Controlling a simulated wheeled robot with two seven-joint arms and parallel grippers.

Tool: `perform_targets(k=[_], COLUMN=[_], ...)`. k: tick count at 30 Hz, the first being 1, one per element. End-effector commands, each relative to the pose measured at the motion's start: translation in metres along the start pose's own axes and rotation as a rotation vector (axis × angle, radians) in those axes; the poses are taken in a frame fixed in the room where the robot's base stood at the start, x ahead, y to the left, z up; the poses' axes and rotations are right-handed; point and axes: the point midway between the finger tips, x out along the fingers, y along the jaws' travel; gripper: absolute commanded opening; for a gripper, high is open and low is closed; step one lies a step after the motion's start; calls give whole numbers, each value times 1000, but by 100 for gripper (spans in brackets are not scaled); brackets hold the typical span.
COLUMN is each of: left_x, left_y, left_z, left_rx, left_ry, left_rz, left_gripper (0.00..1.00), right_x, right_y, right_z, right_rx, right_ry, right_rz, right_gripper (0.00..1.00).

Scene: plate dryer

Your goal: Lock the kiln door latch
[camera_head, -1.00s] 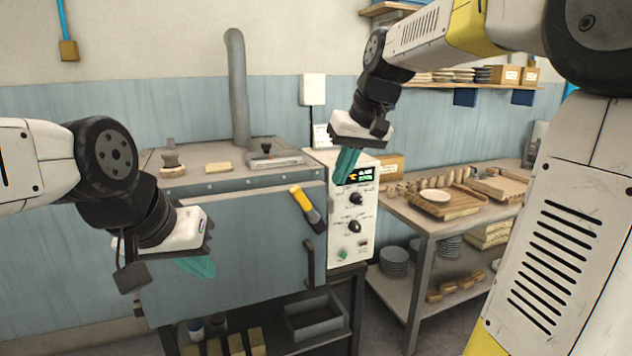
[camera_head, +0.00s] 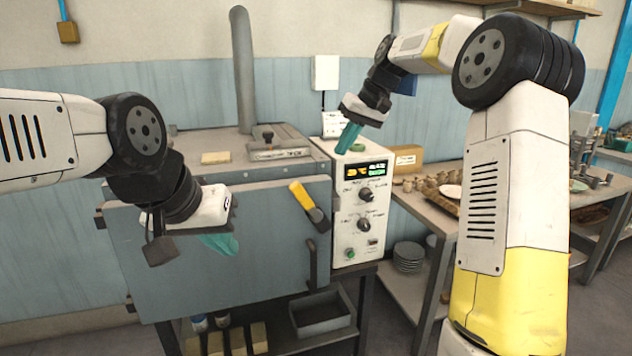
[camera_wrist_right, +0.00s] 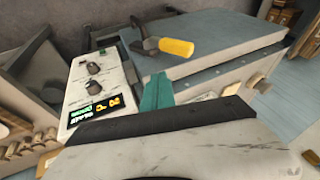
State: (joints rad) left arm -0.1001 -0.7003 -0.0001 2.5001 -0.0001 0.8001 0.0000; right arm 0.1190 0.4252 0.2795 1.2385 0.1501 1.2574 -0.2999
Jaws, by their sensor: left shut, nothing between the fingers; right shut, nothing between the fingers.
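The kiln (camera_head: 225,261) is a grey box with its broad door facing me. The latch is a yellow-handled lever (camera_head: 302,196) with a dark metal end, at the door's upper right. Its handle tilts up to the left. In the right wrist view the yellow handle (camera_wrist_right: 176,47) shows beyond my fingers. My right gripper (camera_head: 348,138) is shut and empty above the control panel, up and right of the latch; its teal fingers (camera_wrist_right: 158,92) appear apart from the handle. My left gripper (camera_head: 220,243) is shut and empty in front of the door, left of the latch.
A white control panel (camera_head: 359,208) with knobs and a lit display stands right of the door. A dark vertical door handle (camera_head: 312,264) is below the latch. A flue pipe (camera_head: 243,70) rises behind. A worktable with pottery stands at right, partly behind my right arm.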

Motion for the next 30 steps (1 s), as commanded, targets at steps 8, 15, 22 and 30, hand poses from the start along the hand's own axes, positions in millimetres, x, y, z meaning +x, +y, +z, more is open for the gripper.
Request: perform_targets(k=[8, 15, 22, 30], left_x=[0, 0, 0, 0], left_y=[0, 0, 0, 0], left_z=[0, 0, 0, 0], left_rx=[0, 0, 0, 0], left_ry=[0, 0, 0, 0], left_rz=[0, 0, 0, 0], left_gripper=[0, 0, 0, 0], right_x=[27, 79, 115, 129], right_y=[0, 0, -13, -25], right_z=[1, 1, 4, 7], right_rx=[0, 0, -1, 1], right_ry=[-5, -4, -2, 0], right_rz=[-2, -1, 0, 1], right_gripper=[0, 0, 0, 0])
